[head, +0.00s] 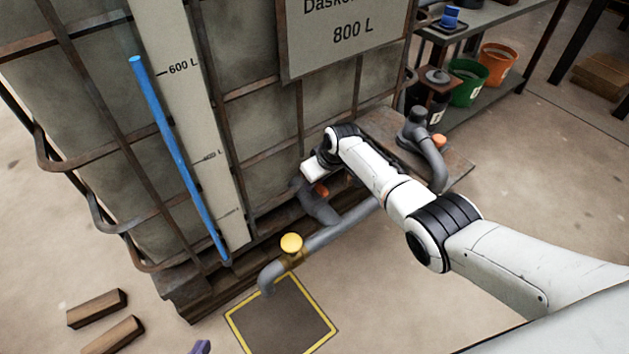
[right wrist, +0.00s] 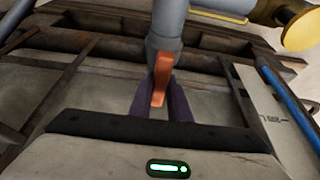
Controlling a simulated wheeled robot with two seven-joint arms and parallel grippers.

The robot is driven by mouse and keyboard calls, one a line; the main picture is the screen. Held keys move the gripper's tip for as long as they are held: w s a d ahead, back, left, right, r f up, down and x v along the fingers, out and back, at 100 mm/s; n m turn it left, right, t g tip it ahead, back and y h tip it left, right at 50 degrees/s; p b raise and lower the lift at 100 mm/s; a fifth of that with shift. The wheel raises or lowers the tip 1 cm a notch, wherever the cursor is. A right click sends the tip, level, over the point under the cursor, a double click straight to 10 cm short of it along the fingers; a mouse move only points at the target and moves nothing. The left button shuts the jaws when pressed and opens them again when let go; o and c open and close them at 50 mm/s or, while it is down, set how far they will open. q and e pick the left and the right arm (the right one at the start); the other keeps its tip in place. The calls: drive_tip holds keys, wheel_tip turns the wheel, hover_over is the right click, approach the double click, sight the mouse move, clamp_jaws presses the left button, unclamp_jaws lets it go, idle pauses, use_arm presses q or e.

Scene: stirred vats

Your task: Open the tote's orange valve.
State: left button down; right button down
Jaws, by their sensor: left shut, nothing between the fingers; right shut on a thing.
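The tote (head: 257,130) is a stained container in a rusty metal cage. Its orange valve (head: 321,190) shows as a small orange patch on the grey outlet low on the tote, mostly hidden behind my right gripper (head: 314,182). In the right wrist view, the orange valve handle (right wrist: 161,78) stands against the grey pipe (right wrist: 166,28), between the purple fingers of my right gripper (right wrist: 161,98), which are shut on it. Only the purple fingertips of my left gripper (head: 201,347) show, at the bottom edge of the head view, shut and empty above the floor.
A grey pipe (head: 335,228) with a yellow knob (head: 291,243) ends over a yellow-edged floor square (head: 281,318). A blue tube (head: 180,160) runs along the tote's scale. Wooden blocks (head: 97,308) lie at lower left. Green (head: 466,84) and orange (head: 498,64) buckets stand at upper right.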

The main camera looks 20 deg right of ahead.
drive_tip(key=shift+s+f, duration=0.1)
drive_tip(key=c, duration=1.7)
unclamp_jaws()
drive_tip(key=shift+o, duration=0.2)
